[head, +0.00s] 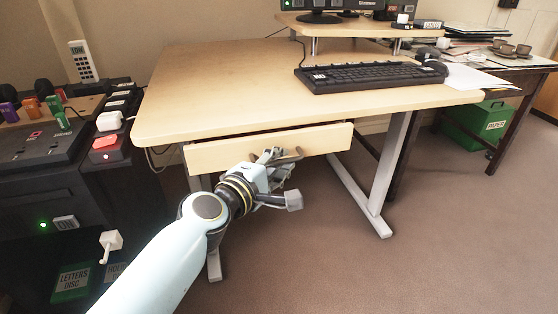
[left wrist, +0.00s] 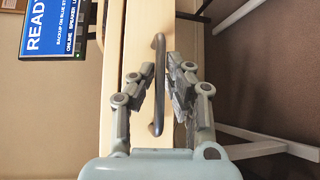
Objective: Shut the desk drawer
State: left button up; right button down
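The desk drawer (head: 220,154) sits under the front of the wooden desk (head: 225,82). Its front panel stands out a little from the desk, with a dark gap above it. My left gripper (head: 284,172) is in front of the drawer's right half, by its handle. In the left wrist view the dark bar handle (left wrist: 158,85) runs up and down the picture, between the two fingers of my left gripper (left wrist: 160,75). The fingers are apart, one on each side of the handle. I cannot tell whether either touches it. My right gripper is not in view.
A dark cabinet with devices (head: 40,140) stands close at the left. A green box (head: 478,125) is under the table at the right. The brown floor (head: 440,240) at the right front is clear.

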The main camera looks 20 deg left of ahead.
pick_arm(q)
grip_shut()
jog(key=w+a, duration=0.2)
jog(key=w, duration=0.1)
jog(key=shift+c, duration=0.2)
grip_release()
jog(key=shift+w+r, duration=0.1)
jog(key=shift+r, duration=0.05)
jog(key=o, duration=0.6)
jog(key=shift+c, duration=0.2)
